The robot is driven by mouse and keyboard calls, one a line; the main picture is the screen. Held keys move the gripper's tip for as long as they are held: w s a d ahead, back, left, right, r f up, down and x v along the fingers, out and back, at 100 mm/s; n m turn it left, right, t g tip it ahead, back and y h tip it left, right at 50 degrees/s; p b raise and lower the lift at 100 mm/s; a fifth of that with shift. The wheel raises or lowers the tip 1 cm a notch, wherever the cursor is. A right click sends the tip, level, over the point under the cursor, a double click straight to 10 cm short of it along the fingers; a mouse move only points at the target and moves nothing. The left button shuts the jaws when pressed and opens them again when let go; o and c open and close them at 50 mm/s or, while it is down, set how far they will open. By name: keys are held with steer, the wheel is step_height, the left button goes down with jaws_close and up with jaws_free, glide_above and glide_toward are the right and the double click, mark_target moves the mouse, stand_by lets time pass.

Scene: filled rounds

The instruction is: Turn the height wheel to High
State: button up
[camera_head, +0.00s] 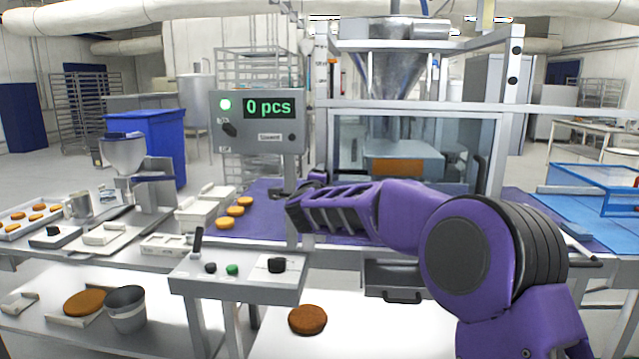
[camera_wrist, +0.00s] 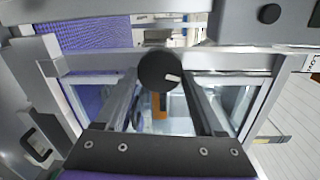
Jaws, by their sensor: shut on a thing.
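The height wheel (camera_wrist: 160,72) is a dark round knob with a short white pointer mark. In the head view my purple arm reaches left, and my gripper (camera_head: 316,178) is at the frame of the machine. The wheel cannot be made out there. No High label is readable in either view.
A control box (camera_head: 258,122) reading "0 pcs" stands left of my gripper. A clear-walled machine (camera_head: 400,118) with a steel hopper stands behind my arm. A purple belt (camera_head: 262,222) carries several orange rounds. A lower button panel (camera_head: 238,278) stands in front.

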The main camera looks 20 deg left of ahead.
steer(key=shift+a+f+m+t+y, duration=0.1)
steer(key=shift+f+m+t+y, duration=0.1)
steer(key=shift+m, duration=3.3)
steer(key=shift+f+m+t+y, duration=0.1)
steer(key=shift+m+y, duration=0.1)
steer(key=shift+m, duration=3.3)
steer(key=o, duration=1.4)
steer(key=shift+c, duration=0.2)
steer(key=shift+s, duration=0.1)
